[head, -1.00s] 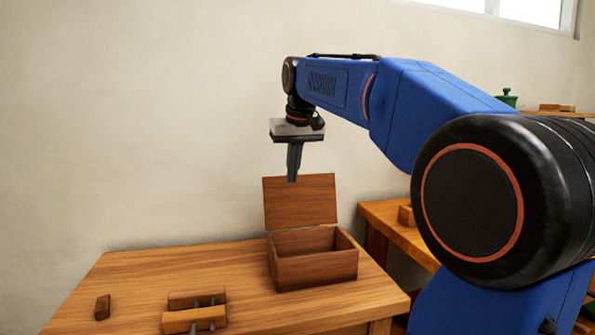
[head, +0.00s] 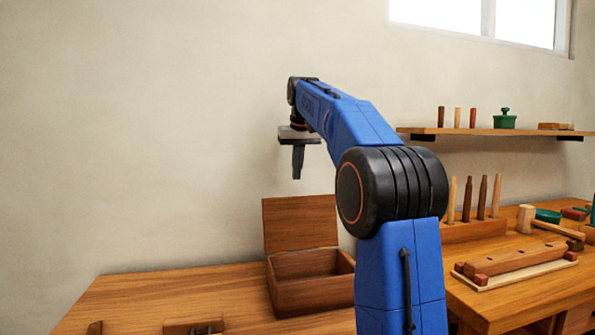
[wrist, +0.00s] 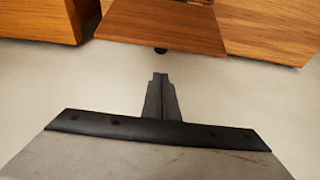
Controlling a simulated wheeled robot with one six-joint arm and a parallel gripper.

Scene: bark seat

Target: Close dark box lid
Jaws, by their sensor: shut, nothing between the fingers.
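The dark box (head: 312,290) sits on the wooden table, its open top showing an empty-looking inside. Its lid (head: 300,224) stands up, open, along the box's back edge near the wall. My gripper (head: 297,177) hangs in the air above the lid, pointing down, with its fingers together and nothing in them. In the wrist view the gripper fingers (wrist: 160,77) are shut, and a wooden panel that looks like the lid (wrist: 170,28) is ahead of them, apart from the tips. My arm hides the right end of the box.
A second bench (head: 530,290) at right holds pegs, a mallet (head: 525,218) and a rack. A shelf (head: 480,131) hangs above it.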

